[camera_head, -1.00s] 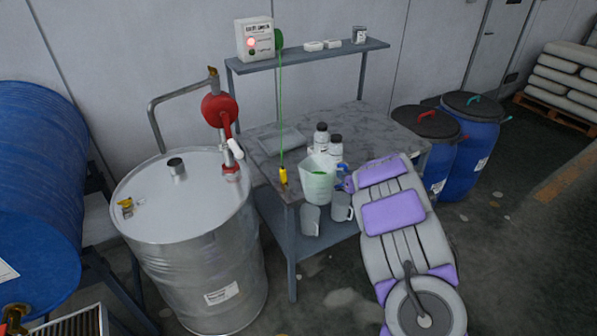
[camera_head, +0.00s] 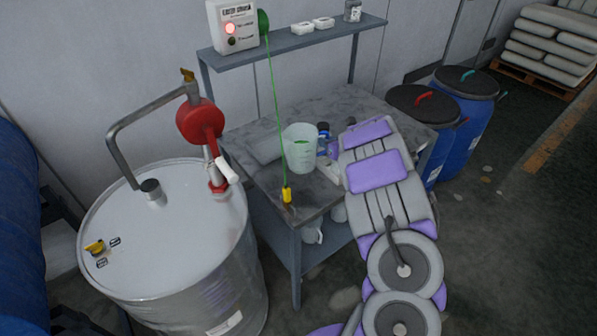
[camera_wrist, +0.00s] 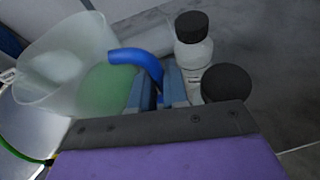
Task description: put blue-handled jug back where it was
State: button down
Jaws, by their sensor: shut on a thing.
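The translucent jug (camera_head: 299,150) is upright or nearly so over the grey table (camera_head: 300,203), with something green inside. My gripper (camera_head: 331,149) is at its right side, shut on its blue handle. In the wrist view the blue handle (camera_wrist: 136,58) runs between my finger pads (camera_wrist: 160,88), and the jug's pale wall (camera_wrist: 62,60) is at the left. I cannot tell whether the jug's base touches the tabletop. My arm hides part of the table.
A white bottle (camera_wrist: 194,52) and another black cap (camera_wrist: 226,82) are close right of my fingers. A green cord with a yellow clamp (camera_head: 287,195) hangs before the jug. A steel drum with a red pump (camera_head: 201,120) stands left; blue drums (camera_head: 466,110) stand right.

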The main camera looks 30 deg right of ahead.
jog(key=f, duration=0.5)
jog(key=shift+w+a+b, duration=0.1)
jog(key=shift+a+b, duration=0.1)
jog(key=shift+b, duration=0.2)
notch_tip(320, 180, down, 5)
jog(key=shift+d+r+b, duration=0.1)
jog(key=shift+r+b, duration=0.1)
jog(key=shift+b, duration=0.1)
jog(key=c, duration=1.4)
grip_release()
